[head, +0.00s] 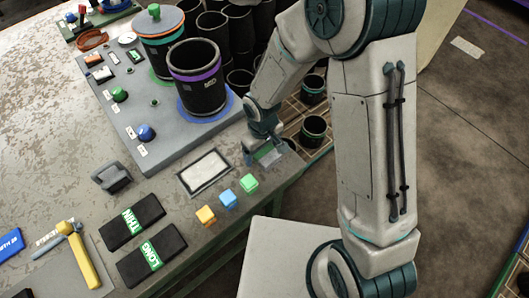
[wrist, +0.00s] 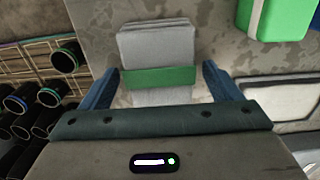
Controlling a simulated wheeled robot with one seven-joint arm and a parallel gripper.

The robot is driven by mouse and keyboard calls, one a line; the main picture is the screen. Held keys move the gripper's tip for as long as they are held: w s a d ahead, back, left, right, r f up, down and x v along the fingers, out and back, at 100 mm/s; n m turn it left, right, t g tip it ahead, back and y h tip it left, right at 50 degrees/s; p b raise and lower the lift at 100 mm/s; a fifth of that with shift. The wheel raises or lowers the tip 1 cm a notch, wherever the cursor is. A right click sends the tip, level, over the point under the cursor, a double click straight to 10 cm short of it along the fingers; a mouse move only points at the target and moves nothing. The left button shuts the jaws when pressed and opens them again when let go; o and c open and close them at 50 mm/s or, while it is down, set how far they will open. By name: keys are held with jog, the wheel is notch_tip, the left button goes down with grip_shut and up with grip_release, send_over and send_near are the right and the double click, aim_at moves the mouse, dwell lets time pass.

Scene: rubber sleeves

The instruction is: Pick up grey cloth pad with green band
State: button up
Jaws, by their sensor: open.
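The grey cloth pad with a green band (wrist: 157,44) lies flat on the worktop in the wrist view, the band crossing its width. In the head view the pad (head: 271,157) shows only in part at the table's right edge, partly hidden by my gripper. My gripper (wrist: 160,72) is open, with one blue finger on each side of the pad and gaps between. Its near end is hidden behind the gripper body. In the head view my gripper (head: 262,148) is low over the pad. I cannot tell its exact height above the worktop.
A green cube (head: 249,183), a blue cube (head: 228,200) and an orange cube (head: 205,215) stand close by. A framed white panel (head: 205,172) lies left of the pad. Black sleeves (head: 313,127) stand in a rack beyond the table edge.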

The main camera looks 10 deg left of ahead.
jog(key=shift+f, duration=0.1)
jog(key=shift+c, duration=0.4)
jog(key=c, duration=1)
notch_tip(320, 180, up, 4)
jog(key=shift+r, duration=0.15)
jog(key=s+d+r, duration=0.6)
jog(key=s+d, duration=0.2)
jog(key=shift+s+r+b, duration=0.3)
jog(key=shift+s+r, duration=0.05)
